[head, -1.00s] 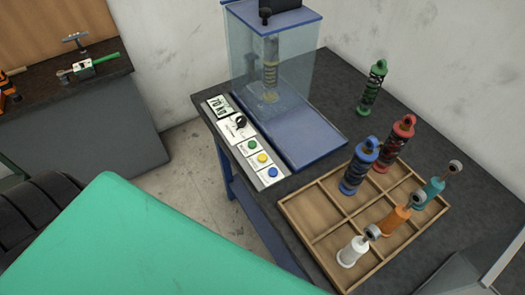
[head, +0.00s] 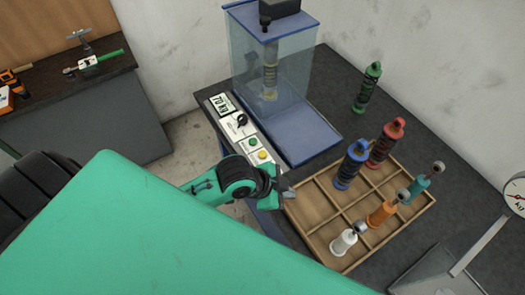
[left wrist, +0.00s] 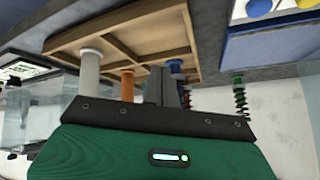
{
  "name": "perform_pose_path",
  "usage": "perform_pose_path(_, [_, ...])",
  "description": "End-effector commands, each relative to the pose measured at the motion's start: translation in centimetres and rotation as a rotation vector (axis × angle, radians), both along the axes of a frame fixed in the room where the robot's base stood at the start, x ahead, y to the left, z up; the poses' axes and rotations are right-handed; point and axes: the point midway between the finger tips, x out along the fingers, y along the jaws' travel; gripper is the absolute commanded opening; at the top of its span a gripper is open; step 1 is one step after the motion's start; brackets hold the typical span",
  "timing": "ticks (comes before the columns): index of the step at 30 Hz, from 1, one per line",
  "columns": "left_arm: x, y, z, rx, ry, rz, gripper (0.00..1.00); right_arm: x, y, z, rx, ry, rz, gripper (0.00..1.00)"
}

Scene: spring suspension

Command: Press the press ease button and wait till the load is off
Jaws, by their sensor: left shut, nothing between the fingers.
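The press (head: 275,65) is a clear case with blue top and base. A spring unit (head: 270,82) stands inside it. The button labels are too small to read. My left gripper (head: 288,194) is shut and empty, between the panel's near end and the wooden tray. It also shows in the left wrist view (left wrist: 168,88). My right gripper is not in view.
The wooden tray (head: 320,228) holds several coloured spring units close beside my left gripper. A green spring unit (head: 367,88) stands on the dark table behind. A dial scale (head: 516,193) is at the right edge. A side bench (head: 70,95) with tools is at the left.

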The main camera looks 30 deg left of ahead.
Motion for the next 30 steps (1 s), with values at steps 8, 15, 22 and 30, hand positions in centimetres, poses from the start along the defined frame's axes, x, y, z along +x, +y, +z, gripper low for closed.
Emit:
perform_pose_path(8, [3.1,-0.6,0.7,0.031,-0.15,-0.363,0.0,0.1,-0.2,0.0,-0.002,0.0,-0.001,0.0])
perform_pose_path(15, [6.1,3.3,1.1,0.073,-0.229,-0.529,0.0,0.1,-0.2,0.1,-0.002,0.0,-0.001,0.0])
perform_pose_path(22, [9.7,9.7,2.4,0.122,-0.294,-0.558,0.0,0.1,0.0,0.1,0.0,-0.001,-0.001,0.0])
perform_pose_path(30, [12.0,14.7,3.9,0.154,-0.342,-0.524,0.0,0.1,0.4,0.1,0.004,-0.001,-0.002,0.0])
